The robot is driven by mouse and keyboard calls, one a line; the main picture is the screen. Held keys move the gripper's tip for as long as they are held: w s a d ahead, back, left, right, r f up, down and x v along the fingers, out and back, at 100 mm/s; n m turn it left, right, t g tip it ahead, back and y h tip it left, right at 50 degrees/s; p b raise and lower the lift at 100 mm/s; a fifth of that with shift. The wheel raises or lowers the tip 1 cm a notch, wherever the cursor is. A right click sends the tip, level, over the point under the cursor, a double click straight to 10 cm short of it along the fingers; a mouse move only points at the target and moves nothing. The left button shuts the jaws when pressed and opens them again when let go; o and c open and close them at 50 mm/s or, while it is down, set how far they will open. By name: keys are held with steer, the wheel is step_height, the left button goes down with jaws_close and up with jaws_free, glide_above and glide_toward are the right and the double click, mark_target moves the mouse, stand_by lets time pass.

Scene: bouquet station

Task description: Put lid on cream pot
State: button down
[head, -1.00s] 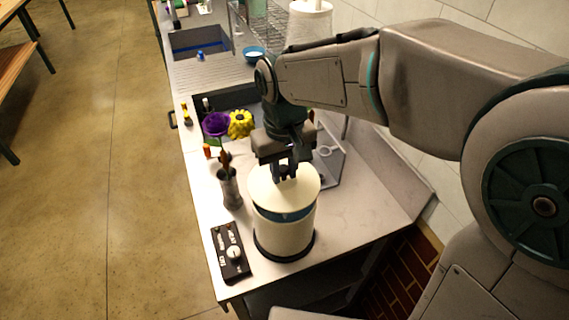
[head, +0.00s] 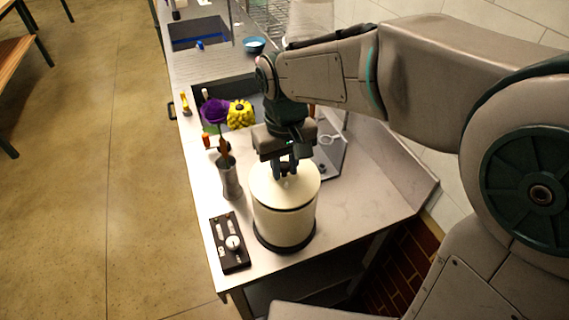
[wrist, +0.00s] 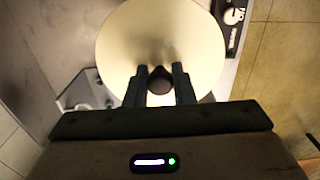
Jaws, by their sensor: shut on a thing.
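The cream pot (head: 284,222) stands upright on a dark round base near the counter's front end. The cream lid (head: 300,186) lies level over the pot's mouth, with only a thin dark line between its rim and the pot. In the wrist view the lid (wrist: 125,45) covers the pot from sight. My gripper (head: 287,170) points straight down above the lid's middle. In the wrist view my gripper's fingers (wrist: 160,88) are closed on the dark knob at the lid's centre. Whether the lid rests fully on the rim is hard to tell.
A dark control panel with a knob (head: 230,243) lies left of the pot. A metal holder with tools (head: 230,180) stands close on the left. Purple (head: 214,110) and yellow (head: 240,113) flowers are behind it. A sink (head: 198,32) is farther back.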

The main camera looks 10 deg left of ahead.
steer(key=shift+f, duration=0.2)
stand_by(0.3)
steer(key=shift+f+b, duration=0.25)
steer(key=shift+b, duration=0.1)
steer(key=shift+f, duration=0.3)
stand_by(0.4)
steer(key=c, duration=1.1)
jaws_free()
steer(key=shift+c, duration=0.2)
steer(key=shift+r, duration=0.1)
step_height(320, 180, up, 14)
steer(key=shift+b, duration=0.45)
steer(key=shift+s+f, duration=0.15)
steer(key=shift+f, duration=0.05)
